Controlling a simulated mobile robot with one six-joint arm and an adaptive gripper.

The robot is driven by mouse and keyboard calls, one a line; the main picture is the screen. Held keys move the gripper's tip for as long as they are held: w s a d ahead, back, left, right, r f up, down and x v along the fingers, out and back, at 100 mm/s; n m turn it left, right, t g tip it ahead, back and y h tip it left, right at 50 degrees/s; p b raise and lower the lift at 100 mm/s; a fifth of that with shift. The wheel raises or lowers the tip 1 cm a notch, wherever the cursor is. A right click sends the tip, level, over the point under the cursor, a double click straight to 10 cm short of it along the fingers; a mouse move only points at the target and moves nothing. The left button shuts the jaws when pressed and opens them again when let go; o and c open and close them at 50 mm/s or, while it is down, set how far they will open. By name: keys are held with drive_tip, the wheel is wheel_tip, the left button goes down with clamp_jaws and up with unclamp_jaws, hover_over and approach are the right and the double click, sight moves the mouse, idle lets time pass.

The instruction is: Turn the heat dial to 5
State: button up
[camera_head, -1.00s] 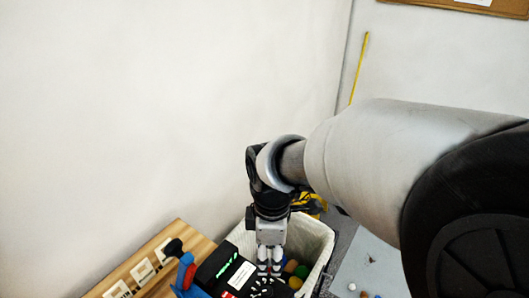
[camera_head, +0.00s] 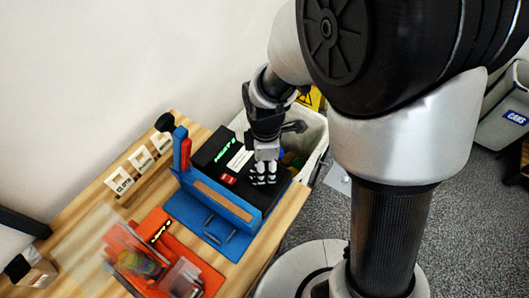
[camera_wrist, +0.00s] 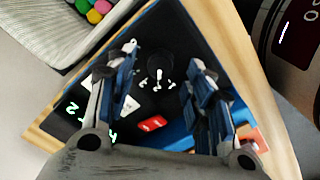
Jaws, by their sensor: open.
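The black heat dial (camera_wrist: 160,68) with white marks shows in the wrist view, on the dark top of a blue-and-black machine (camera_head: 218,198). My gripper (camera_wrist: 163,62) is open, with one finger on each side of the dial. I cannot tell whether the fingers touch it. In the head view my gripper (camera_head: 264,180) points down over the machine's right part and hides the dial. A green lit display (camera_head: 225,151) reads something like "HEAT 2"; its "2" shows in the wrist view (camera_wrist: 72,107). A red button (camera_wrist: 152,123) and a white label (camera_head: 240,159) lie beside the dial.
A lined bin (camera_head: 313,140) with coloured balls stands just behind the machine. A blue upright with a red handle (camera_head: 184,152) rises at the machine's left. A red machine (camera_head: 165,262) stands in front on the wooden table (camera_head: 85,212). Labelled holders (camera_head: 142,160) stand along the wall.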

sight(266, 173)
drive_tip(key=shift+f, duration=1.1)
drive_tip(key=shift+c, duration=0.6)
drive_tip(key=c, duration=1)
drive_tip(key=shift+o, duration=0.2)
